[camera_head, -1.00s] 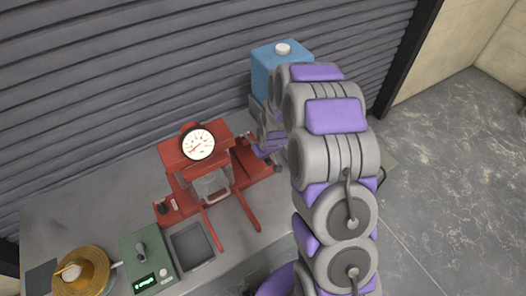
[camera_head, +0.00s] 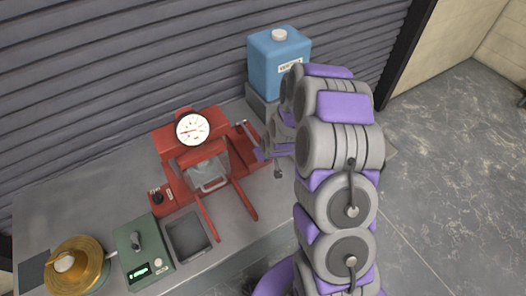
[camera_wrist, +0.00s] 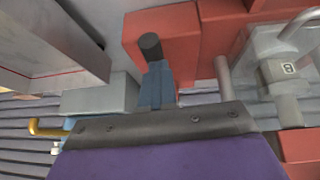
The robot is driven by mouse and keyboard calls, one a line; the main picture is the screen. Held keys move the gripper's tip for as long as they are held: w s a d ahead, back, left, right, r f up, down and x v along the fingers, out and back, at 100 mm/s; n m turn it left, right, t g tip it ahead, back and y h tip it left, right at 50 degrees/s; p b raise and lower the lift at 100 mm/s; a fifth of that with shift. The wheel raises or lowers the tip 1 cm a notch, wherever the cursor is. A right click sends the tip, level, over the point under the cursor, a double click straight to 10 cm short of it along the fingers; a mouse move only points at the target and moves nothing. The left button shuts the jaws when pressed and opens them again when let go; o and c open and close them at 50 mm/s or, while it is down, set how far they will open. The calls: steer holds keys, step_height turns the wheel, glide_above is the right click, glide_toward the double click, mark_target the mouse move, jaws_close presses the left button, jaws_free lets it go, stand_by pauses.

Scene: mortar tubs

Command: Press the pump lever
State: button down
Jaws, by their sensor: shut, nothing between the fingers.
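The red press (camera_head: 190,143) stands on the grey bench with a round white gauge (camera_head: 192,129) on top. A thin rod that looks like the pump lever (camera_head: 249,134) rises at the press's right side. My gripper (camera_head: 259,154) is shut and empty at that side, close to the rod; I cannot tell from the head view whether they touch. In the wrist view my shut blue-grey fingers (camera_wrist: 157,85) reach up to a dark cylinder (camera_wrist: 150,46), perhaps the lever's grip, in front of a red block (camera_wrist: 165,35). My arm hides part of the right side.
A blue canister (camera_head: 283,62) stands behind my arm on a grey block. Left of the press are a green device (camera_head: 145,255), a dark tray (camera_head: 188,238) and a round brass-coloured pan (camera_head: 78,262). A slatted shutter closes off the back.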

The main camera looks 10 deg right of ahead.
steer(key=shift+s+f, duration=0.6)
steer(key=shift+f, duration=0.05)
steer(key=w+a+r+v, duration=0.1)
steer(key=w+v, duration=0.1)
steer(key=v, duration=1.2)
steer(key=shift+d, duration=0.15)
steer(key=shift+w, duration=0.1)
stand_by(1.2)
